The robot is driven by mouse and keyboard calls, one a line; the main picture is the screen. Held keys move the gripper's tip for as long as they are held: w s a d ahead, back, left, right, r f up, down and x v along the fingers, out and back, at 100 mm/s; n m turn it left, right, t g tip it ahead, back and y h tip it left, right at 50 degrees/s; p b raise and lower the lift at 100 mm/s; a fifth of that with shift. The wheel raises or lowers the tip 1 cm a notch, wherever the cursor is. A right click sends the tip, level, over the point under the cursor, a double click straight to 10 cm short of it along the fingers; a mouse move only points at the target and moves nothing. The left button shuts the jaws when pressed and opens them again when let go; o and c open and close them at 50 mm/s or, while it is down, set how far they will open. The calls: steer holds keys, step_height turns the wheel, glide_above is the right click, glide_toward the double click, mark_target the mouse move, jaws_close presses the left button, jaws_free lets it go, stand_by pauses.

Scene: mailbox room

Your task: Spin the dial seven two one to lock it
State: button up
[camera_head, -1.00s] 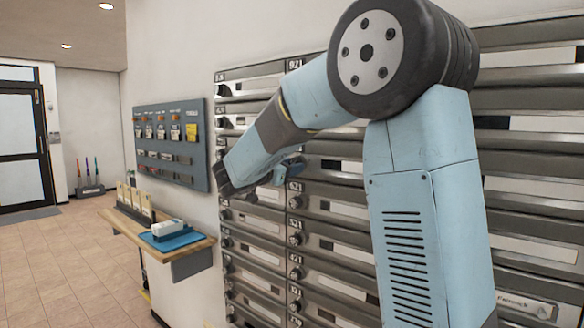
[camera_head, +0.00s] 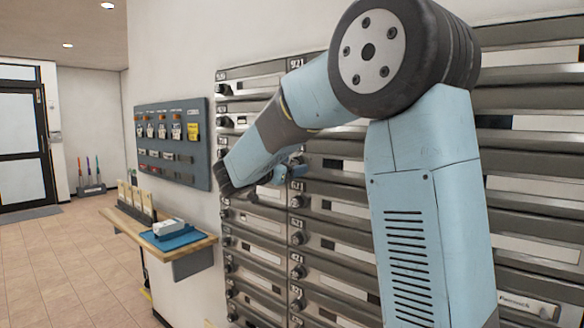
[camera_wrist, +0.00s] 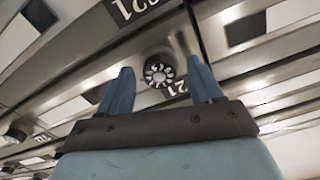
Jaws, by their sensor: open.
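In the wrist view a round dial (camera_wrist: 158,72) with white marks on a dark knob sits on the metal mailbox front, next to a black label ending in 21. My gripper (camera_wrist: 160,85) is open, with one blue finger on each side of the dial in the picture; whether either finger touches it I cannot tell. In the head view my gripper (camera_head: 285,172) is up against the mailbox wall (camera_head: 345,208), and my arm hides the dial between the fingers. Which number the dial points to is too small to read.
Other dark dials (camera_head: 297,239) line the mailbox columns below. A wooden shelf (camera_head: 203,243) with a blue tray (camera_head: 172,241) juts out at the left, under a grey wall board (camera_head: 172,140). The tiled floor (camera_head: 70,265) at left is clear.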

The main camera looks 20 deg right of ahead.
steer(key=v, duration=1.3)
steer(key=shift+s+a, duration=0.2)
steer(key=shift+a, duration=0.1)
steer(key=shift+f, duration=0.1)
steer(key=s+d+f+n+g+y, duration=0.2)
steer(key=s+d+f+n+g, duration=0.1)
steer(key=s+d, duration=0.4)
steer(key=s+d+f+n+g+y, duration=0.2)
steer(key=s+d+f+g, duration=0.1)
steer(key=s+d, duration=0.35)
steer(key=s+f+n+y, duration=0.3)
steer(key=s+n+y, duration=0.1)
steer(key=s, duration=0.3)
steer(key=s+a+f+n+t+y, duration=0.1)
steer(key=s+f+n+y, duration=0.2)
steer(key=s+n+y, duration=0.2)
steer(key=shift+s+f+y, duration=0.35)
steer(key=shift+s+y, duration=0.45)
steer(key=shift+s, duration=0.8)
steer(key=shift+c, duration=0.2)
